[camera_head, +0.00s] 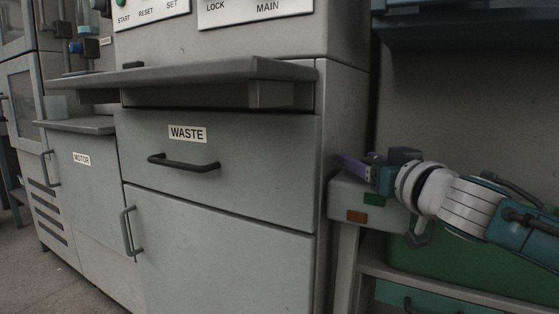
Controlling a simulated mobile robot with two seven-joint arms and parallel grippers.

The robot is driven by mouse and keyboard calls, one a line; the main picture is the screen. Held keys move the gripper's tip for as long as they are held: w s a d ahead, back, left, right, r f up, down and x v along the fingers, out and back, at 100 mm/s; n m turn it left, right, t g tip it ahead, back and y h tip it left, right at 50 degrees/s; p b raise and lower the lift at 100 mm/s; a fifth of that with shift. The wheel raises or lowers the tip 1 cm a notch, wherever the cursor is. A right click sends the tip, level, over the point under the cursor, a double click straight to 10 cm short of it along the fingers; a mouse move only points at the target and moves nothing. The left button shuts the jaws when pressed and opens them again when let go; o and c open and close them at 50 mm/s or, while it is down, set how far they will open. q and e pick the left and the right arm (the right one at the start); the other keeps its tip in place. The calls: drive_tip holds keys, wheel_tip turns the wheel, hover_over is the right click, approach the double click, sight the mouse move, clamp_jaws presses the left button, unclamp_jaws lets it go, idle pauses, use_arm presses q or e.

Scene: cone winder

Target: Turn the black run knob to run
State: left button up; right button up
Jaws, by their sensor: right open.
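I cannot make out the black run knob for certain; no part in view carries a readable run label. My right gripper (352,165) comes in from the right, with its purple fingers pointing left, just over or in front of a small grey box (345,197). The gripper is open, and I see nothing held in it. The box has a green patch and an orange-brown patch on its front. Its top is partly hidden by the gripper and wrist. My left gripper is out of view.
A grey cabinet has a WASTE drawer (240,136) and a projecting shelf (180,73). Above are cut-off panels, one marked START, RESET, SET (150,12), one LOCK, MAIN (255,10). A MOTOR door (85,185) is at left. Floor (45,280) is clear at lower left.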

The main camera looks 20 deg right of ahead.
clamp_jaws()
idle(0.4)
